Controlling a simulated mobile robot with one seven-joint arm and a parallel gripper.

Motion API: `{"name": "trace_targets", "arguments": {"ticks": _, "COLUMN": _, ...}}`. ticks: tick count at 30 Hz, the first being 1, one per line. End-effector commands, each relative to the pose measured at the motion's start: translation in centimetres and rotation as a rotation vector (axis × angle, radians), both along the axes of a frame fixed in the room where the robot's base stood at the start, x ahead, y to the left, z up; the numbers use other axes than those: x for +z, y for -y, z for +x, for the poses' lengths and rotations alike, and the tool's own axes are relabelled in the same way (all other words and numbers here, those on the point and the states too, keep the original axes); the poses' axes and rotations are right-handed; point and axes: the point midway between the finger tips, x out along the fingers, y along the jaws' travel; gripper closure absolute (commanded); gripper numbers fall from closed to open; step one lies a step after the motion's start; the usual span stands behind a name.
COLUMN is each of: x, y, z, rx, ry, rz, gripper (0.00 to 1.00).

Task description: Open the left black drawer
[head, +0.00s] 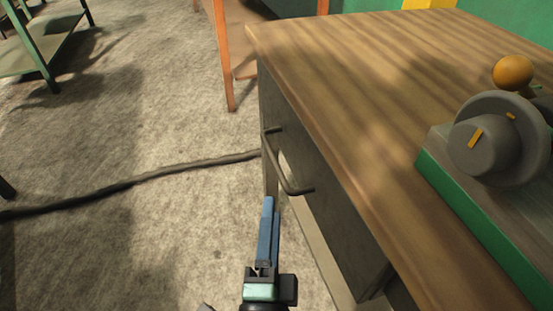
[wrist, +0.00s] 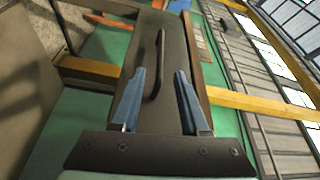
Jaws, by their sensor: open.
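The black drawer (head: 335,205) is in the side of the wooden-topped workbench in the head view, and its front looks flush with the bench. Its dark bar handle (head: 285,172) stands out from the front. In the wrist view the drawer front (wrist: 185,48) fills the middle, and the handle (wrist: 160,60) runs lengthwise there. My gripper (head: 269,202), with blue fingers, is just below the handle in the head view. In the wrist view my gripper (wrist: 160,75) is open, and the handle appears between its fingers. I cannot tell if they touch it.
The bench top (head: 330,60) carries a grey machine with a dial (head: 485,140) on a green base at right. A black cable (head: 130,183) lies on the floor. An orange-legged table (head: 222,50) stands behind, a green-framed one (head: 45,60) far left. Floor left of the bench is mostly clear.

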Motion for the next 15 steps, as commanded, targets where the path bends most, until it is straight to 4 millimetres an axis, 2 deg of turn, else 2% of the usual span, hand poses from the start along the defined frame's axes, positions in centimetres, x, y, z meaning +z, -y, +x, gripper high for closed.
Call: {"name": "trace_targets", "arguments": {"ticks": 15, "x": 0.7, "y": 0.6, "z": 8.0, "rx": -0.001, "ry": 0.003, "rz": -0.001, "gripper": 0.55}}
